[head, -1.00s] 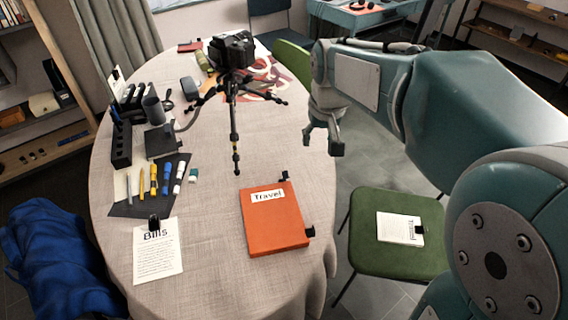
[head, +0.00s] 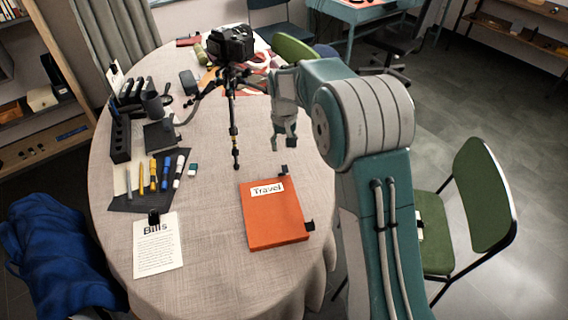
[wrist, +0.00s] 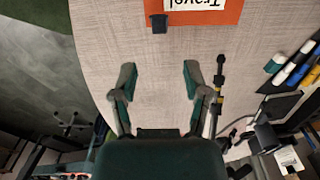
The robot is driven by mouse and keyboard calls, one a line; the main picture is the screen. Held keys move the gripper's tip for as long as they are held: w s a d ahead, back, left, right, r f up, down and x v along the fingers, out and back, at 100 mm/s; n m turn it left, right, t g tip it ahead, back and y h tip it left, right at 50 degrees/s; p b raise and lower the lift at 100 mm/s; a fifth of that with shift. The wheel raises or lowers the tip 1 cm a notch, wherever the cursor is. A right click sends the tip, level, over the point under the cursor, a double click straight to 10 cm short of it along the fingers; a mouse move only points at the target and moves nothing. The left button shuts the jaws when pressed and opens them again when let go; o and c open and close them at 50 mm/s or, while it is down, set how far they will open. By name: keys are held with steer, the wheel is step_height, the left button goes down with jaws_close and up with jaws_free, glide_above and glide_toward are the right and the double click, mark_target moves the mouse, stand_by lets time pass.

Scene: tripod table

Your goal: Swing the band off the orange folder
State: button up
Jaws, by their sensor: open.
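The orange folder (head: 275,222) with a "Travel" label lies flat near the table's right front edge. One small black clip (head: 284,170) sits at its back edge and another (head: 309,225) at its right edge. I cannot make out a separate band across it. My gripper (head: 284,145) hangs pointing down, behind the folder and right of the tripod leg. In the wrist view my gripper (wrist: 160,70) is open and empty, with the folder (wrist: 190,18) and its black back-edge clip (wrist: 159,24) ahead of the fingertips.
A black tripod (head: 233,120) with a camera (head: 232,43) stands just left of my gripper. Pens on a dark mat (head: 128,207) and a "Bills" sheet (head: 157,255) lie left. A green chair (head: 485,195) stands right of the table. Cloth between pens and folder is clear.

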mark_target(283, 169)
step_height(283, 169, down, 8)
steer(key=shift+f, duration=0.15)
steer(key=shift+c, duration=0.3)
steer(key=c, duration=0.8)
